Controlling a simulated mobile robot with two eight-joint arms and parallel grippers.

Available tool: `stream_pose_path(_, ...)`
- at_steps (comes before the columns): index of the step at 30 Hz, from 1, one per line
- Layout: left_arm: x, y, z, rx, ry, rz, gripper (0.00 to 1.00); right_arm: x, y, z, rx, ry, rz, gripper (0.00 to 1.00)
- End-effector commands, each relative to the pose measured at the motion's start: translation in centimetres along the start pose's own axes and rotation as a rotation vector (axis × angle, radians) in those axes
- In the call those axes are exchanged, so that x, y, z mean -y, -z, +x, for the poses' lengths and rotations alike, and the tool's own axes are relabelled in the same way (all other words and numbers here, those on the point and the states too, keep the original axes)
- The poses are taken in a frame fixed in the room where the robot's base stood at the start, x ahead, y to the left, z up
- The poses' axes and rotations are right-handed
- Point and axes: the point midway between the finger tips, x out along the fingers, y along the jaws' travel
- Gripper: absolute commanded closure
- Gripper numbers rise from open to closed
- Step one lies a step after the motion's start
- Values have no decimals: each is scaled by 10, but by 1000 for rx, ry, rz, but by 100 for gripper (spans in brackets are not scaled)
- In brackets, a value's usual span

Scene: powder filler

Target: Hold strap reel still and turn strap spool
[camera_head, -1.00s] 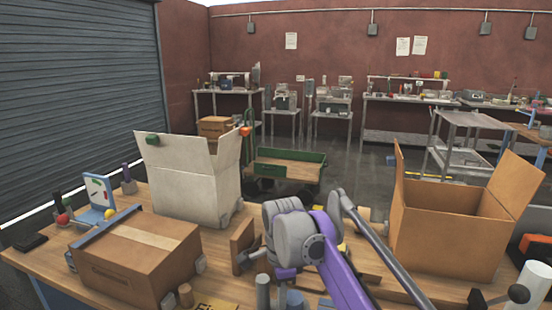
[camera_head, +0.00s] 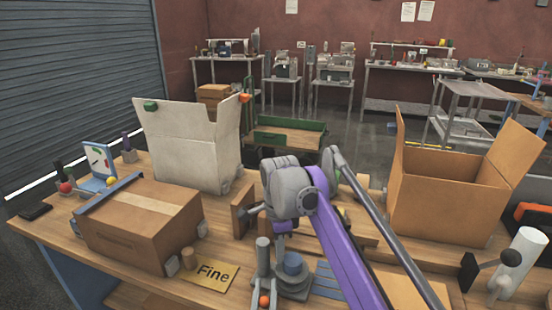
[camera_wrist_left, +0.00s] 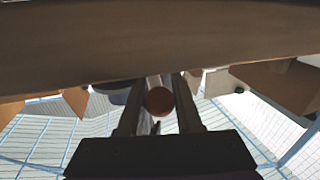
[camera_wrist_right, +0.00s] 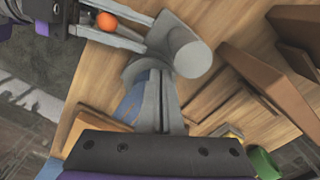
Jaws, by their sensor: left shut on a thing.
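The strap reel seems to be the grey fixture with a round base (camera_head: 294,287) at the table's front; in the right wrist view a large grey cylinder (camera_wrist_right: 190,58) rises there. My right gripper (camera_wrist_right: 162,88) points down beside the cylinder. Its fingers look close together, but their contact is unclear; my purple arm hides them in the head view.
A closed carton (camera_head: 140,235) stands at left, an open white box (camera_head: 190,150) behind it, and a large open carton (camera_head: 445,205) at right. A yellow "Fine" card (camera_head: 210,275) lies near the front. A wooden board (camera_head: 243,210) stands close behind the fixture.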

Motion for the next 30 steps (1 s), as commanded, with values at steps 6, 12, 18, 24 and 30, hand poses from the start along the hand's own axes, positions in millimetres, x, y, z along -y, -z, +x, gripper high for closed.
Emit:
stream_pose_path(6, 0, 0, 0, 0, 1, 0, 100, 1, 2, 0, -2, 1, 1, 100)
stream_pose_path(12, 1, 0, 0, 0, 1, 0, 100, 1, 2, 0, -2, 1, 1, 100)
stream_pose_path(18, 1, 0, 0, 0, 2, 0, 100, 2, -1, 0, -2, 1, 0, 100)
stream_pose_path(24, 0, 0, 0, 0, 1, 0, 100, 4, -6, 0, -1, 0, 0, 100)
stream_pose_path(30, 0, 0, 0, 0, 1, 0, 100, 4, -6, -1, -1, 0, 0, 100)
